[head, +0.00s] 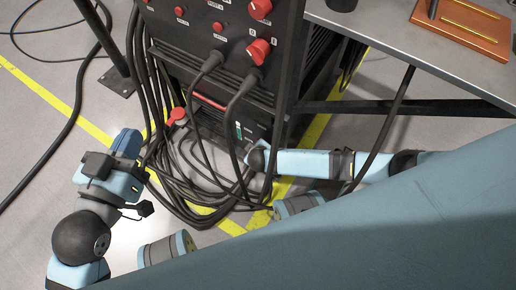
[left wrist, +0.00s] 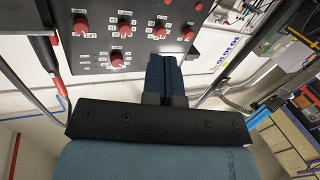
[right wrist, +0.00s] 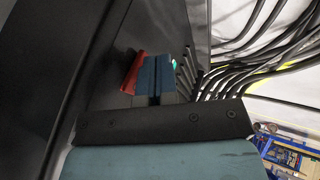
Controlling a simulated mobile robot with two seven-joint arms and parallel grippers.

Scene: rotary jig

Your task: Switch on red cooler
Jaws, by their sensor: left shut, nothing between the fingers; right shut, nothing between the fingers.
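A black cabinet (head: 215,60) stands with red knobs on its upper panel. Low on it are a red bar (head: 209,100) and a small green-lit switch (head: 239,131); I cannot tell for certain which part is the red cooler. My left gripper (head: 127,143) is shut and empty, left of the cabinet; in the left wrist view its fingers (left wrist: 165,72) point toward the knob panel (left wrist: 110,35). My right gripper (right wrist: 155,66) is shut and empty, close to a red part (right wrist: 133,74) and a green light (right wrist: 174,62). Its fingers are hidden in the head view.
Thick black cables (head: 190,185) hang from the cabinet and coil on the floor around the arms. A red round plug or knob (head: 178,115) is at the cabinet's left. A grey table (head: 420,45) stands at right.

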